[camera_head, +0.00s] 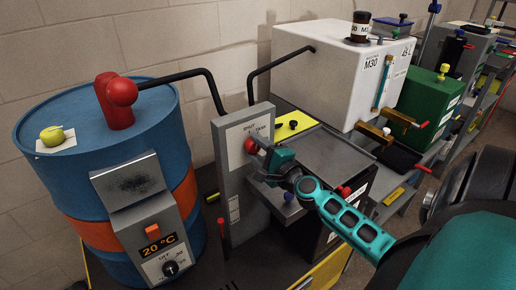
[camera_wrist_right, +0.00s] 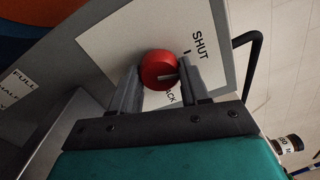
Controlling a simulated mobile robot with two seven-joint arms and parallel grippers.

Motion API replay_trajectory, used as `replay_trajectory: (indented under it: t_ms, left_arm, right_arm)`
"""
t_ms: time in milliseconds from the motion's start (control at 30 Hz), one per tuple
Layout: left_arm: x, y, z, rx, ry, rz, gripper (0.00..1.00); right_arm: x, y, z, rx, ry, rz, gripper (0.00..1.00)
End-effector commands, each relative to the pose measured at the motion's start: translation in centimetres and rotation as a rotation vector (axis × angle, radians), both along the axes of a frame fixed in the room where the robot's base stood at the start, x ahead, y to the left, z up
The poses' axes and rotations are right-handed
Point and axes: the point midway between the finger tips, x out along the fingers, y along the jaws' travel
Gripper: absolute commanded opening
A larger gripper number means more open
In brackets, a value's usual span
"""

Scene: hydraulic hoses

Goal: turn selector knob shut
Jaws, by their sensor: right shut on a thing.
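The red selector knob (camera_head: 251,146) sits on a white label plate (camera_head: 237,133) on the upright grey panel (camera_head: 232,185). In the right wrist view the knob (camera_wrist_right: 159,67) lies between the two grey fingers of my right gripper (camera_head: 262,150), which is shut on it. A short pale pointer line shows on the knob's face toward its right edge. The word SHUT stands above and right of the knob in that view, with a small black tick beneath it. Another label word below the knob is partly hidden by a finger. My left gripper is not in view.
A blue drum (camera_head: 60,182) with an orange band and a red fitting (camera_head: 117,102) stands left of the panel. A grey tray (camera_head: 325,160) lies to its right, below a white tank (camera_head: 335,72). Black hoses (camera_head: 208,82) arch to the panel's top.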

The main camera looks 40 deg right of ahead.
Motion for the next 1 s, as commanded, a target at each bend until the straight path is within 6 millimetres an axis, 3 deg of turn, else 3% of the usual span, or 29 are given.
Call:
replay_trajectory:
  t_ms: [400, 1000]
  left_arm:
    - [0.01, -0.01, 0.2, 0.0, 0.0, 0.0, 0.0]
    - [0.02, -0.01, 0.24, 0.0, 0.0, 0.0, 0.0]
  right_arm:
    - [-0.04, 0.04, -0.1, -0.234, 0.029, 0.002, 0.15]
    - [-0.04, 0.04, -0.1, -0.286, 0.035, 0.002, 0.15]
